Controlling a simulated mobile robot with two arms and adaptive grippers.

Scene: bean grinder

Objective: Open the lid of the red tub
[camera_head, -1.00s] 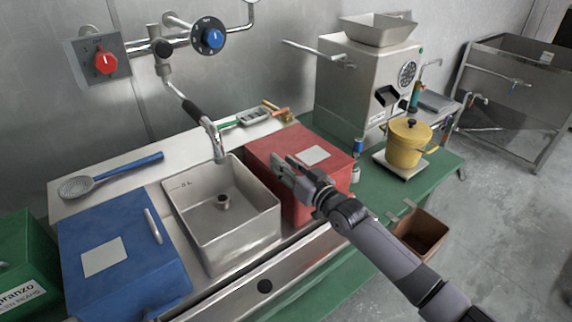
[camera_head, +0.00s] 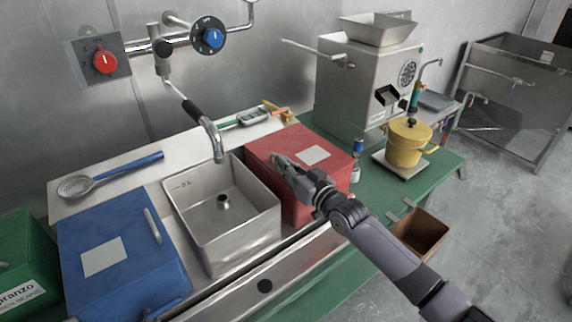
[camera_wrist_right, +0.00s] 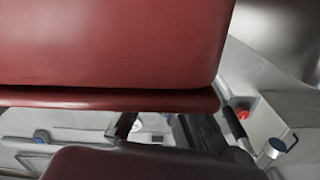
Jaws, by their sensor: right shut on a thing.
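The red tub (camera_head: 298,208) stands right of the steel sink, and its red lid (camera_head: 290,143), with a pale label, looks flat and closed in the head view. My right gripper (camera_head: 279,164) is at the lid's left side, shut on what appears to be the lid's handle. The handle itself is mostly hidden by the fingers. In the right wrist view the red lid (camera_wrist_right: 110,45) fills the top, and a dark finger (camera_wrist_right: 200,135) shows below its edge. My left gripper is not in view.
The steel sink (camera_head: 190,235) and a blue tub (camera_head: 130,260) lie to the left. A steel grinder (camera_head: 345,95) stands behind the red tub, and a yellow pot (camera_head: 405,150) stands to its right. A faucet (camera_head: 212,135) hangs over the sink.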

